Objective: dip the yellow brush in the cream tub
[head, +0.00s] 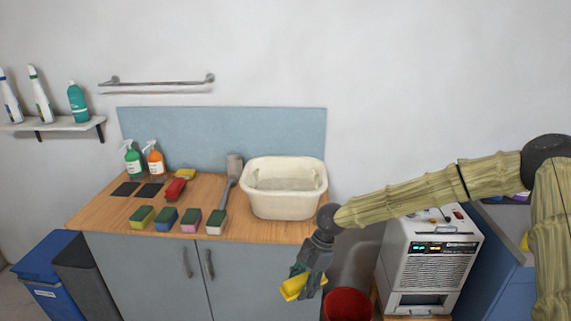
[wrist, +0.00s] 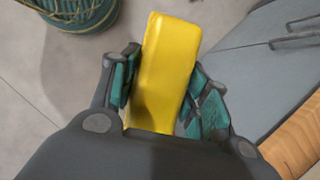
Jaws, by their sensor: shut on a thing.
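My gripper (head: 309,268) is shut on a yellow block-shaped thing, the yellow brush (head: 297,287), in front of the cabinet and below the counter edge. In the wrist view the yellow brush (wrist: 163,70) sits between the teal finger pads of my gripper (wrist: 160,95). Its smooth yellow body shows; no bristles can be made out. The cream tub (head: 284,205) stands upright on the right part of the wooden counter, with greyish contents low inside. My gripper is lower than the tub and nearer the camera, apart from it.
The wooden counter (head: 110,208) holds several sponges in a front row, a red brush (head: 175,189), a grey-headed long brush (head: 234,168) and two spray bottles. A red bucket (head: 347,304) stands on the floor below. A white machine (head: 429,262) is at right.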

